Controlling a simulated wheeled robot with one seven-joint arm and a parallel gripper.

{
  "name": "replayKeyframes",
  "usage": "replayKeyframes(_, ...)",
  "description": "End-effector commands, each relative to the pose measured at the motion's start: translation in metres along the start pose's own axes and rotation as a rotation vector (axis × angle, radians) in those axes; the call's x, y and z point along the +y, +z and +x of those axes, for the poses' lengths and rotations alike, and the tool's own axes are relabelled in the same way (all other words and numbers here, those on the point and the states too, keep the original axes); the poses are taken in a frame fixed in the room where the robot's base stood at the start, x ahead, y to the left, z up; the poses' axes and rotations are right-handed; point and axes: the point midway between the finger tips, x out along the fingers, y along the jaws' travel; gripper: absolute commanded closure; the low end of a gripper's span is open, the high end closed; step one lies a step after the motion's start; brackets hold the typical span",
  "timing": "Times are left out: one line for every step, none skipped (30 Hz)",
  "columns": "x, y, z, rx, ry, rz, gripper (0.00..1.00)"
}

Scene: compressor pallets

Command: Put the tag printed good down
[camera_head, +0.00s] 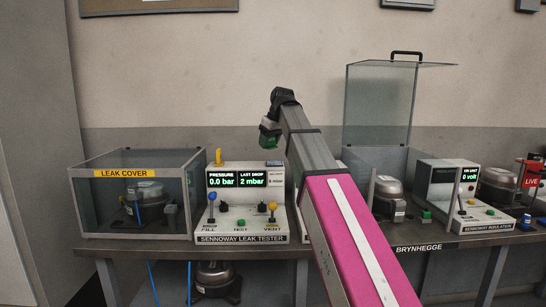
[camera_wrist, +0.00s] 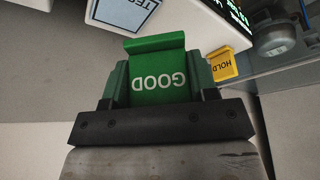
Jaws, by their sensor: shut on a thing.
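The green tag printed GOOD (camera_wrist: 158,75) is between the fingers of my gripper (camera_wrist: 158,85) in the wrist view, its lettering upside down there. My gripper is shut on it. In the head view my gripper (camera_head: 268,138) is raised in front of the wall, above and right of the leak tester (camera_head: 240,225), and a bit of the green tag (camera_head: 270,141) shows at it. A yellow tag printed HOLD (camera_wrist: 222,64) is in the wrist view, beside the tester; it also shows as a yellow piece on top of the tester (camera_head: 219,157).
A clear box marked LEAK COVER (camera_head: 130,173) stands at the left with a compressor inside. At the right are an open clear enclosure (camera_head: 378,105), another compressor (camera_head: 388,197) and an insulation tester (camera_head: 470,215). My arm covers the middle of the bench (camera_head: 430,238).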

Motion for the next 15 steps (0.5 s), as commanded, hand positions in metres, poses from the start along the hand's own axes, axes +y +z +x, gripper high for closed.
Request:
replayKeyframes(0.011,-0.003,0.008,-0.002,-0.001,0.002,0.71)
replayKeyframes(0.016,-0.004,0.012,-0.002,-0.001,0.003,0.71)
replayKeyframes(0.022,-0.005,0.016,-0.001,-0.001,0.002,0.71)
replayKeyframes(0.026,-0.005,0.019,0.0,0.0,0.002,0.71)
replayKeyframes(0.03,-0.006,0.022,-0.001,-0.001,0.002,0.71)
replayKeyframes(0.034,-0.006,0.026,-0.001,-0.001,0.001,0.71)
replayKeyframes(0.036,-0.006,0.028,-0.001,-0.001,0.001,0.71)
replayKeyframes(0.038,-0.007,0.029,-0.001,-0.001,0.001,0.71)
replayKeyframes(0.04,-0.007,0.031,0.0,-0.001,0.001,0.71)
replayKeyframes(0.041,-0.007,0.032,0.0,-0.001,0.001,0.71)
replayKeyframes(0.041,-0.007,0.032,0.0,0.0,0.001,0.71)
replayKeyframes(0.042,-0.006,0.034,0.001,0.0,0.001,0.71)
replayKeyframes(0.041,-0.005,0.035,0.001,0.0,0.001,0.71)
replayKeyframes(0.041,-0.004,0.038,0.001,0.0,0.001,0.71)
replayKeyframes(0.041,-0.002,0.042,0.0,0.0,0.001,0.71)
